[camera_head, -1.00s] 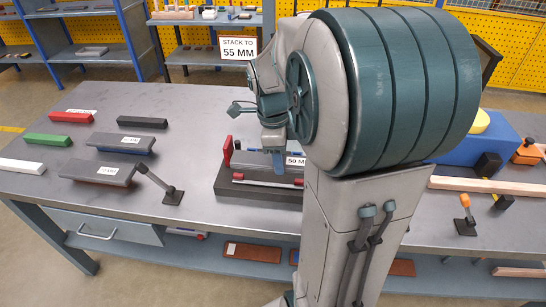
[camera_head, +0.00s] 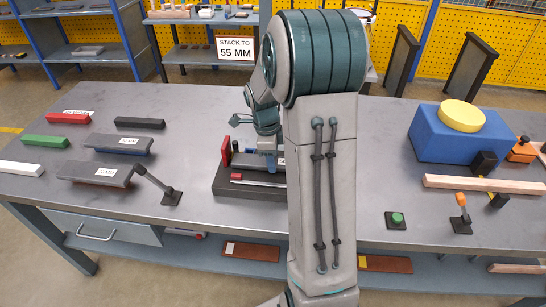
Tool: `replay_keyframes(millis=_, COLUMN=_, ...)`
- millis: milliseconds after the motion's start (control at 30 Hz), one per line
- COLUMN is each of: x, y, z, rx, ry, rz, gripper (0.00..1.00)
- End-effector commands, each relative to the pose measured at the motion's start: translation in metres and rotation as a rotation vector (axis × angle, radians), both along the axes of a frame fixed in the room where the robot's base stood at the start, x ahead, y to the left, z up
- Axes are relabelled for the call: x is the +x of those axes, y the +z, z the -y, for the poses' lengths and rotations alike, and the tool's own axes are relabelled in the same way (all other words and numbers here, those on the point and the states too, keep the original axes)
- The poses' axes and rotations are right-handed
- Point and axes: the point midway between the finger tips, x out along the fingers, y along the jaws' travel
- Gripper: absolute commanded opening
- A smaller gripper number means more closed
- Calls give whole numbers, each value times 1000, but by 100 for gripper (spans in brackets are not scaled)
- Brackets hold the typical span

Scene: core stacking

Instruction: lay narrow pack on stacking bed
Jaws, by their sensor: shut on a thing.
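My gripper (camera_head: 268,160) points down over the bed, just right of the red upright. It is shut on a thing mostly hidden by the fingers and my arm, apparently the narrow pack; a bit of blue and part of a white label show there. I cannot tell whether it touches the bed. My arm hides the bed's right end.
Two grey-topped labelled packs (camera_head: 124,142) lie left, with red, green, white and black bars around them. A dark lever stand (camera_head: 171,197) is left of the bed. Right are a blue block (camera_head: 455,146), a wooden bar (camera_head: 485,184) and a green button (camera_head: 397,218).

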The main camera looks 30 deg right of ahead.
Motion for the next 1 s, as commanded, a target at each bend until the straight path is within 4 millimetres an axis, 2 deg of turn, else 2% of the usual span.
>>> replay_keyframes(millis=400, x=0, y=-6, z=0, rx=-1, ry=-1, rz=2, gripper=0)
replay_keyframes(millis=433, x=0, y=-6, z=0, rx=-1, ry=-1, rz=1, gripper=51)
replay_keyframes(millis=500, x=0, y=-5, z=0, rx=0, ry=-1, rz=0, gripper=67)
replay_keyframes(millis=833, x=0, y=-3, z=0, rx=0, ry=-1, rz=0, gripper=67)
replay_keyframes(millis=1000, x=2, y=18, z=-2, rx=-2, ry=-1, rz=5, gripper=67)
